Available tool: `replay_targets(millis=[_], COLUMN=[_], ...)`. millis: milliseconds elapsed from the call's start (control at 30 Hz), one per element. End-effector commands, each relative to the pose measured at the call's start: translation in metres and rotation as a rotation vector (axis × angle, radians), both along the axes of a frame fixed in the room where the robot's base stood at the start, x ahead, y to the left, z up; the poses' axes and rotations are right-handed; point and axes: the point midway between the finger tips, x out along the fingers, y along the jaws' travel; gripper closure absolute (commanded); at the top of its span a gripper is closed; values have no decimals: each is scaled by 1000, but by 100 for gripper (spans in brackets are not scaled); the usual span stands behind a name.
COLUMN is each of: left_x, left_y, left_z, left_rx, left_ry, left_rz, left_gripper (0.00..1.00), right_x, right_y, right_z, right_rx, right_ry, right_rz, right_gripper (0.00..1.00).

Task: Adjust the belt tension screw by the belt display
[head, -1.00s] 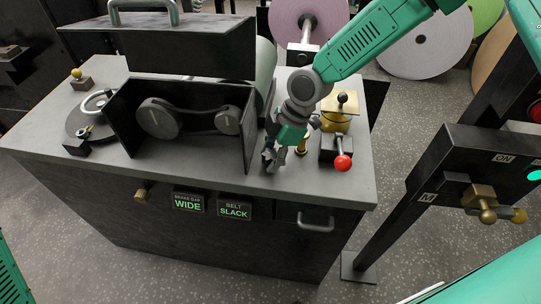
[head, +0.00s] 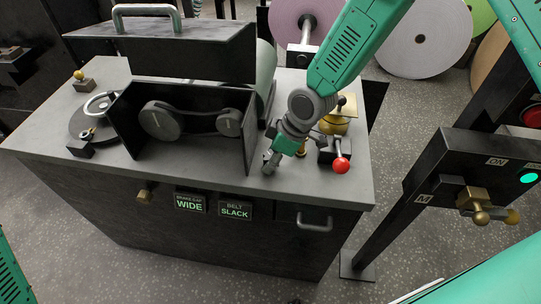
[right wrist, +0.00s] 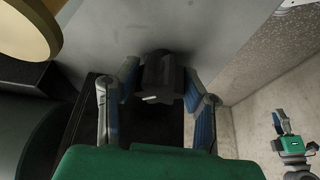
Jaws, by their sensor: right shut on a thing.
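The belt display (head: 235,209) on the front of the dark cabinet reads "BELT SLACK". The tension screw cannot be made out with certainty. My right gripper (head: 270,163) is low at the cabinet top near its front edge, above and to the right of that display. In the right wrist view its two fingers close on both sides of a dark block with a small white mark (right wrist: 160,78), the grey top beyond it. My left gripper is not in the head view; what looks like it shows at the right of the right wrist view (right wrist: 287,138), its jaws unclear.
The brake gap display (head: 190,203) reads "WIDE". A black open box (head: 125,118) with the belt and rollers stands just left of my gripper. A red-balled lever (head: 342,164) and a brass part (head: 335,124) stand close on its right.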

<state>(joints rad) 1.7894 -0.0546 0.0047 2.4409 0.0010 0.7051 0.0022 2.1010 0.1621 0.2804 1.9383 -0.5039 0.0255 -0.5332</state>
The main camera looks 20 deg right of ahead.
Motion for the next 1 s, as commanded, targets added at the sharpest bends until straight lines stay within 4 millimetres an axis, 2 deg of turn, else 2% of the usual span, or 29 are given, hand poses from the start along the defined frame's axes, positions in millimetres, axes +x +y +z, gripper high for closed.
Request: replay_targets(millis=[400,933,967,1000], left_x=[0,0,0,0], left_y=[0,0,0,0], left_z=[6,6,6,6], left_rx=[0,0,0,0], left_ry=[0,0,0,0], left_rz=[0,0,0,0], left_gripper=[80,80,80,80], right_x=[3,3,3,3], right_y=[0,1,1,1], right_z=[2,2,2,2], right_rx=[2,3,3,3], right_ry=[-8,-8,-8,-8], right_rz=[-199,-227,-227,-227], right_gripper=[93,93,60,46])
